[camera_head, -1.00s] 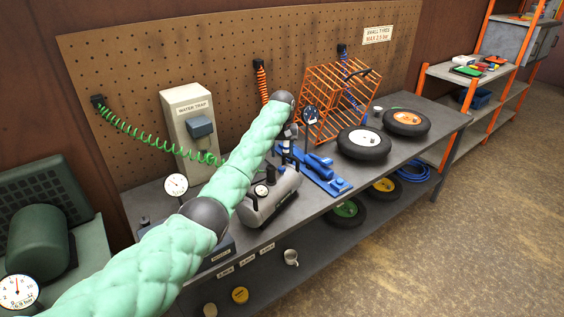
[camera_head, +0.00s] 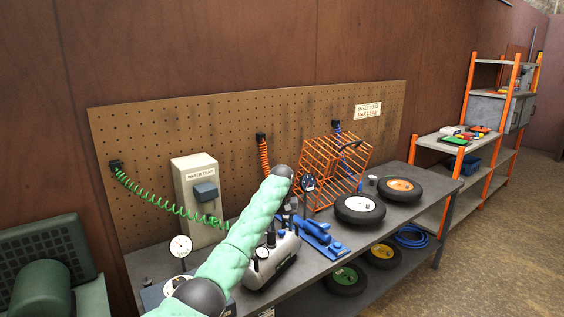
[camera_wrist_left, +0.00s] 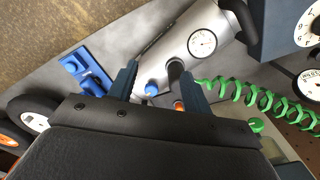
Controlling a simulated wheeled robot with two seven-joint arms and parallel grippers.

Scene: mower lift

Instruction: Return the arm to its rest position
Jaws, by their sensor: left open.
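My left arm, in a green padded sleeve, reaches in from the lower left of the head view over the bench. My left gripper (camera_head: 290,208) is small and partly hidden there, close above the silver air tank (camera_head: 272,258). In the left wrist view the gripper (camera_wrist_left: 160,72) has its two dark fingers apart. Between and beyond them are the silver tank (camera_wrist_left: 180,48) with a round gauge and a blue knob (camera_wrist_left: 152,88). I see nothing held. I cannot tell whether a finger touches the tank. My right gripper is in neither view.
The bench (camera_head: 405,213) carries a water trap box (camera_head: 195,190), an orange wire cage (camera_head: 335,172), a blue floor tool (camera_head: 322,238) and two wheels, one a white-hubbed wheel (camera_head: 359,207). A pegboard (camera_head: 230,125) stands behind. Open floor (camera_head: 495,255) lies to the right.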

